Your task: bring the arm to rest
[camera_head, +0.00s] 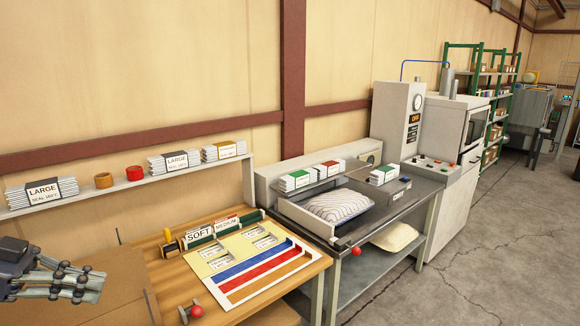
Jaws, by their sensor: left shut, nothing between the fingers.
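My left gripper (88,285) is at the lower left of the head view, near the left end of the wooden table. Its fingers are shut and empty, pointing right. It is apart from the labelled packs and the board. My right gripper does not show. A striped pillow (338,205) lies in a grey tray on the metal bench (395,215), well to the right of the gripper.
The wooden table (172,285) holds a board (262,283) with blue, red and orange strips, SOFT and MEDIUM labels and a red-knobbed handle (197,311). A wall shelf (130,184) carries packs and cups. A machine (398,120) stands beyond the bench. Open floor (500,230) lies at right.

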